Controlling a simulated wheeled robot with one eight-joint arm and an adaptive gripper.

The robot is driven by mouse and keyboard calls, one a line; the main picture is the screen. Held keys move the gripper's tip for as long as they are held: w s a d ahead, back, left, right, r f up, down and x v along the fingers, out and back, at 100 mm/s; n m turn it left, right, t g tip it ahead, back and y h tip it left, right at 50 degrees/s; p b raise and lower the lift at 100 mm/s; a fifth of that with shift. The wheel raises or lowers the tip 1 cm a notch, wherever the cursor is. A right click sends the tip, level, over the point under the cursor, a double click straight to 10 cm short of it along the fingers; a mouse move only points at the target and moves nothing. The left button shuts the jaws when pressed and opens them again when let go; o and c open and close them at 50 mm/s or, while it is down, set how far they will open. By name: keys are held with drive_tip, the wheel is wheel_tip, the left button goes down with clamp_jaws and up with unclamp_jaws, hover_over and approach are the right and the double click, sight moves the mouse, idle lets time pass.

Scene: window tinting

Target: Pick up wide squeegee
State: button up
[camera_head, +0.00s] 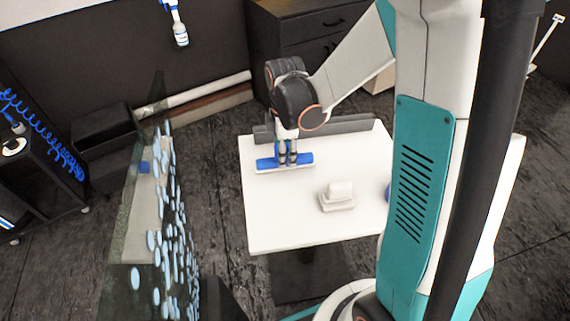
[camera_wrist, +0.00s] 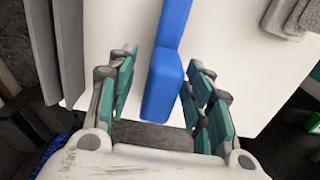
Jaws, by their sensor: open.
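The wide squeegee, blue with a pale strip along its near edge, lies on the white table (camera_head: 310,215) near its far left side in the head view (camera_head: 266,163). My gripper (camera_head: 287,160) points down over its middle. In the wrist view the squeegee's blue body (camera_wrist: 165,75) runs between the two open fingers of my gripper (camera_wrist: 162,85). Gaps show on both sides, so the fingers look apart from it. The wrist view does not show clearly how high the fingers are.
A pale stacked block or cloth (camera_head: 338,195) lies right of the squeegee. A grey raised strip (camera_head: 345,125) runs along the table's far edge. A glass pane with blue spots (camera_head: 160,230) stands left of the table. A dark cabinet (camera_head: 300,30) is behind.

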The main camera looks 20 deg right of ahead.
drive_tip(key=shift+f, duration=0.9)
clamp_jaws()
drive_tip(key=shift+r, duration=0.1)
wheel_tip(320, 180, up, 20)
drive_tip(key=p, duration=0.6)
